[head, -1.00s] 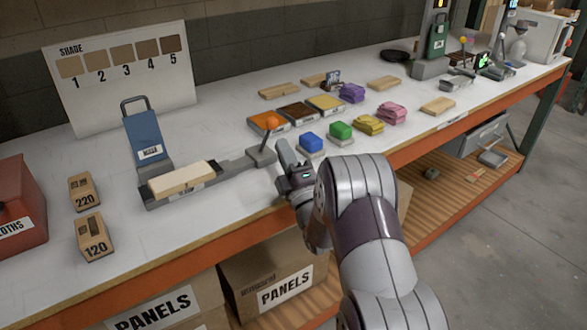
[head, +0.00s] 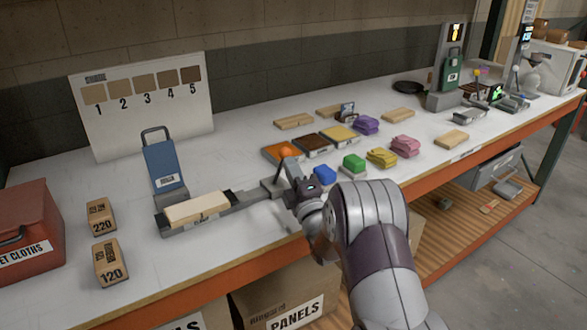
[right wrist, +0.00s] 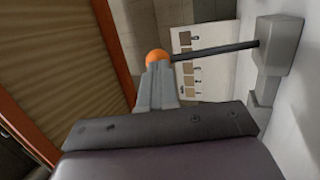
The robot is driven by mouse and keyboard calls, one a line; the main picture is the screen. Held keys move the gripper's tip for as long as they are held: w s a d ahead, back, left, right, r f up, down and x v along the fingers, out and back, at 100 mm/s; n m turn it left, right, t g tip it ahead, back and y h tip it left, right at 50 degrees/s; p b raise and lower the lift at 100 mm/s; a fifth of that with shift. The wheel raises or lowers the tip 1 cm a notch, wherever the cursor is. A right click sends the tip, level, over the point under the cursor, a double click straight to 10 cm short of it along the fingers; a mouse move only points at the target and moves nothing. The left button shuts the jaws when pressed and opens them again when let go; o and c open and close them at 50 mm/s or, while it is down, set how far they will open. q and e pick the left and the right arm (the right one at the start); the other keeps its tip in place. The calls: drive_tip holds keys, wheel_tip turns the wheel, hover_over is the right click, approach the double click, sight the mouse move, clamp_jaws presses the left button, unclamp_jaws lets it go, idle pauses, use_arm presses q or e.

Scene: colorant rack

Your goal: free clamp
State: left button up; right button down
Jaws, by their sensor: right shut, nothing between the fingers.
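The clamp (head: 250,197) lies on the bench at the left, with a pale wood block (head: 198,211) in its jaw. Its lever has an orange ball knob (head: 285,152). In the right wrist view the knob (right wrist: 157,58) shows just beyond my fingertips, on a dark rod (right wrist: 215,49) that runs to a grey lever base (right wrist: 277,45). My right gripper (head: 291,172) is shut and empty, with its fingertips at the knob. Whether they touch it I cannot tell. My left gripper is not in view.
Blue (head: 324,175), green (head: 354,164) and yellow (head: 382,158) blocks stand close to the right of my gripper. Coloured trays lie behind it. A blue handled holder (head: 166,165) stands behind the clamp.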

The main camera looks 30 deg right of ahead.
drive_tip(key=w+r+g+p, duration=0.1)
drive_tip(key=p, duration=0.1)
drive_tip(key=w+r+g+p, duration=0.2)
drive_tip(key=p, duration=0.1)
drive_tip(key=w+r+n+g+p, duration=0.1)
drive_tip(key=w+p, duration=0.1)
drive_tip(key=shift+w+a+r+g+y+p, duration=0.2)
drive_tip(key=shift+a+r+g+y+p, duration=0.1)
drive_tip(key=shift+g+y, duration=0.1)
drive_tip(key=w+g+p, duration=0.4)
drive_tip(key=w+p, duration=0.3)
drive_tip(key=p, duration=0.1)
drive_tip(key=shift+a+f+n+g, duration=0.2)
drive_tip(key=shift+f+n+g, duration=0.1)
drive_tip(key=shift+w, duration=0.1)
drive_tip(key=shift+a+r, duration=0.1)
drive_tip(key=shift+r, duration=0.05)
